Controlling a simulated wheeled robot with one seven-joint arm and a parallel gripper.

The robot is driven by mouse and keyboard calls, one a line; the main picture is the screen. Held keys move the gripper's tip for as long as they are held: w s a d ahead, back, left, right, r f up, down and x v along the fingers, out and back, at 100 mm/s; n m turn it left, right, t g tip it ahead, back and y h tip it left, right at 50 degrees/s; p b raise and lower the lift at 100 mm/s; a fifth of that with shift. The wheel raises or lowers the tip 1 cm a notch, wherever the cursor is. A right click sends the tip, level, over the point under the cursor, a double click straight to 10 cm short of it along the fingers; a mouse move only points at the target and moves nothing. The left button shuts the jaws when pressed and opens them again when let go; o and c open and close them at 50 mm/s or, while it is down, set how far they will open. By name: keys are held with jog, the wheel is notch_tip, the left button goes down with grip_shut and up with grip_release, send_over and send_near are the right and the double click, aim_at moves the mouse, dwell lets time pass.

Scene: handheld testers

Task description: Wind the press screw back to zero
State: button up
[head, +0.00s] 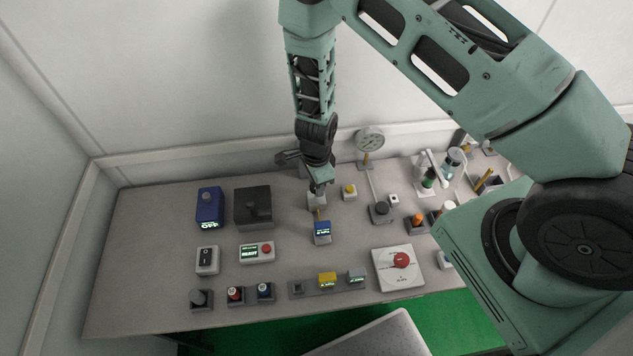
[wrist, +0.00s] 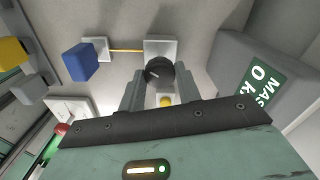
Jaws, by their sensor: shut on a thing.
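A round black knob (wrist: 160,71) with a pale mark sits on a pale grey block (wrist: 158,47) in the wrist view. It looks like the press screw. My gripper (wrist: 159,80) has a finger on each side of the knob and is shut on it. In the head view my gripper (head: 317,189) points down over the same block (head: 316,202) and hides the knob. A thin yellow rod (wrist: 126,50) runs from the block towards a blue display box (wrist: 80,62). This blue box (head: 322,232) has a lit readout too small to read.
A grey box with a green "MASS" display (wrist: 262,87) stands near my gripper in the wrist view. A yellow button (head: 349,191) is close on the right. A dark box (head: 253,207) and a blue "OFF" unit (head: 209,206) stand left. A dial gauge (head: 369,140) stands behind.

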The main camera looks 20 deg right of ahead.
jog(key=o, duration=1)
jog(key=shift+s+f, duration=0.1)
jog(key=shift+f, duration=0.05)
notch_tip(320, 180, up, 18)
jog(key=shift+f, duration=0.25)
jog(key=shift+c, duration=0.2)
